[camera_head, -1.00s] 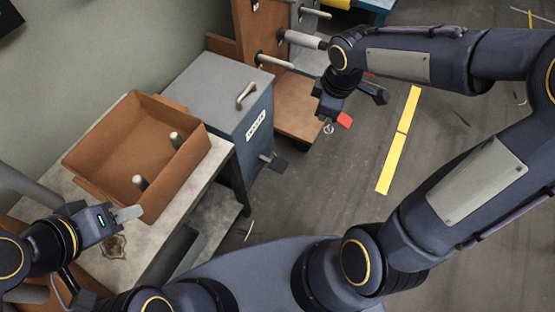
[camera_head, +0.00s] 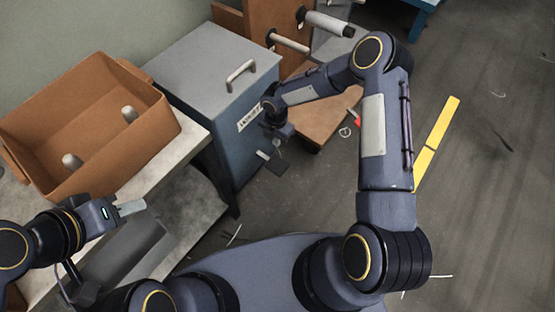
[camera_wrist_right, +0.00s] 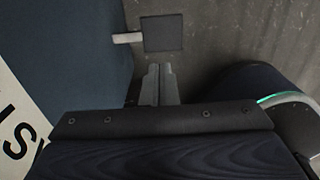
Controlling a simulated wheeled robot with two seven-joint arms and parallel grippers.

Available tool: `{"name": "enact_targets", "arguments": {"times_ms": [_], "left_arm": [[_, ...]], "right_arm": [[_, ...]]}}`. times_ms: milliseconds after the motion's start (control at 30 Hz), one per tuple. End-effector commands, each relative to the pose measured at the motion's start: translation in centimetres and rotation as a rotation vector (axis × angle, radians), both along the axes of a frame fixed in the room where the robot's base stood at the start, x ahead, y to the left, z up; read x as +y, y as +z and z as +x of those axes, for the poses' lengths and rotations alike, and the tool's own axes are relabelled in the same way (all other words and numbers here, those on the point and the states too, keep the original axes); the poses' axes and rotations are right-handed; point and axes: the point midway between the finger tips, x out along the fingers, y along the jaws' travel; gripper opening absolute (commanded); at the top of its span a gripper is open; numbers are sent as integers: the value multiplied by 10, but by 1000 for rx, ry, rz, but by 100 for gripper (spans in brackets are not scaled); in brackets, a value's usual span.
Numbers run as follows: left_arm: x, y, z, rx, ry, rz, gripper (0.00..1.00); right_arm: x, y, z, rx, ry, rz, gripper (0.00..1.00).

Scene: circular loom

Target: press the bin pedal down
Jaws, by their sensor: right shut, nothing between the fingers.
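The blue-grey bin (camera_head: 221,95) has a grey lid with a bar handle and a white label. Its pedal (camera_head: 277,165) is a dark square plate on a short light rod low on the bin's front, and shows again in the right wrist view (camera_wrist_right: 164,32). My right gripper (camera_head: 277,146) points down just above the pedal in the head view. In the right wrist view its fingers (camera_wrist_right: 161,67) are together and empty, with the tips just short of the pedal's near edge; contact cannot be told. My left gripper (camera_head: 133,208) is at the lower left, away from the bin.
An orange-brown open box (camera_head: 85,185) holding light pegs stands on the pale table (camera_head: 190,130) left of the bin. A wooden rack with rollers (camera_head: 262,35) stands behind the bin. Yellow tape (camera_head: 437,135) marks clear floor to the right.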

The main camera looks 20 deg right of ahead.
Motion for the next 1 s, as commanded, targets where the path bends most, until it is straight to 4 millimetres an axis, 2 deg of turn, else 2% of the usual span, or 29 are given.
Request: {"name": "enact_targets", "arguments": {"times_ms": [267, 433, 567, 800, 1000], "left_arm": [[0, 1, 0, 0, 0, 0, 36], [0, -5, 0, 0, 0, 0, 36], [0, -14, 0, 0, 0, 0, 36], [0, -33, 0, 0, 0, 0, 36], [0, -45, 0, 0, 0, 0, 36]], "right_arm": [[0, 0, 0, 0, -2, 0, 0], [0, -12, 0, 1, -3, 0, 0], [-1, -36, -1, 3, -5, 0, 0], [0, -89, -1, 3, -4, 1, 0], [0, -123, -1, 2, -4, 1, 0]]}}
